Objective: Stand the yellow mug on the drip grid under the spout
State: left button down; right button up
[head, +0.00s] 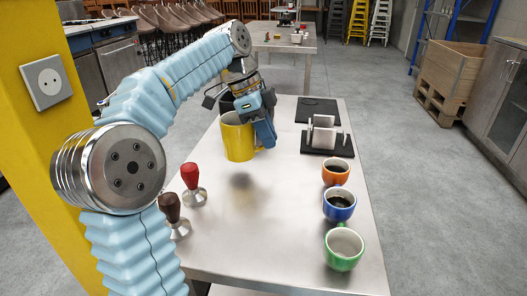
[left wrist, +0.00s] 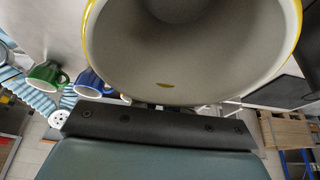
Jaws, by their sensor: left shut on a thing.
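My left gripper (head: 258,122) is shut on the yellow mug (head: 237,143) at its right side, where the handle is. The mug is upright or nearly so, and its shadow on the metal table lies apart from it, so it hangs above the top. In the left wrist view the mug's wide mouth and pale inside (left wrist: 190,50) fill the upper part. I cannot make out a spout or drip grid for certain. My right gripper is not in view.
The metal table (head: 275,235) carries a red-handled tamper (head: 191,180), a brown-handled tamper (head: 172,212), and orange (head: 336,172), blue (head: 339,204) and green (head: 343,248) cups at right. A black stand with white parts (head: 326,147) and a flat black mat (head: 318,108) lie behind.

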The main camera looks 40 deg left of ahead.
pick_arm(q)
jog(key=shift+s+a+f+b, duration=0.1)
jog(key=shift+a+f+b, duration=0.1)
jog(key=shift+f, duration=0.8)
jog(key=shift+s+a+f+b, duration=0.1)
jog(key=shift+a+f+b, duration=0.05)
jog(key=shift+f, duration=0.85)
jog(key=c, duration=1.1)
grip_release()
jog(key=p+v, duration=0.3)
jog(key=v, duration=0.9)
